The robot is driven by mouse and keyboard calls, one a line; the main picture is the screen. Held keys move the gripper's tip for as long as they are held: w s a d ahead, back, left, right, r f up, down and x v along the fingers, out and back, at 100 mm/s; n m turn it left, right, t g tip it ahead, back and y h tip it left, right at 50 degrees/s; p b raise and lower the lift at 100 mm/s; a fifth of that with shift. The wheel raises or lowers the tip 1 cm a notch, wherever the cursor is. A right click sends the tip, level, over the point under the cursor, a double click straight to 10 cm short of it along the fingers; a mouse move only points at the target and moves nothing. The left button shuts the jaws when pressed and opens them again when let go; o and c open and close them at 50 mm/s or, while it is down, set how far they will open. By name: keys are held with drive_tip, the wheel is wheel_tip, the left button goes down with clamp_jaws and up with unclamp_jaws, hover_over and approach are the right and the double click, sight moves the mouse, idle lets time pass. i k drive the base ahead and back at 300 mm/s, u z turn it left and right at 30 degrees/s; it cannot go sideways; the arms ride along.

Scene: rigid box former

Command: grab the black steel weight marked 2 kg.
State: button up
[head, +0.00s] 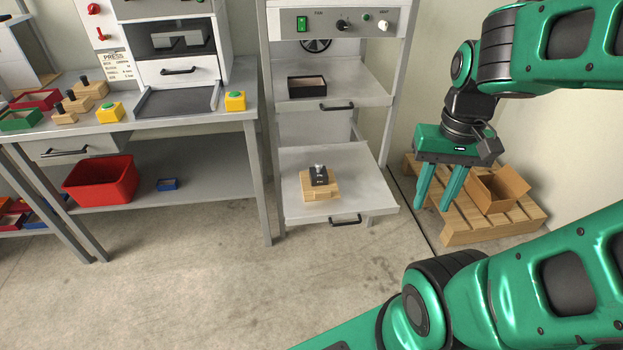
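A small black block with a silver knob on top, which looks like the black steel weight (319,178), sits on a light wooden block (320,193). Its marking is too small to read. The wooden block rests on the pulled-out lower shelf (365,191) of the grey rack. My gripper (433,202) hangs to the right of that shelf, pointing down, in front of the wooden pallet. Its two green fingers are apart with nothing between them.
The rack's upper shelf (360,92) holds a dark open box (307,86). A pallet (462,232) with a cardboard box (497,188) stands on the right. A press bench (190,117) with a red bin (101,181) below is on the left. The front floor is clear.

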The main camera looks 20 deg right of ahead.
sight(318, 174)
drive_tip(key=u, duration=0.05)
drive_tip(key=i, duration=1)
drive_tip(key=z, duration=0.05)
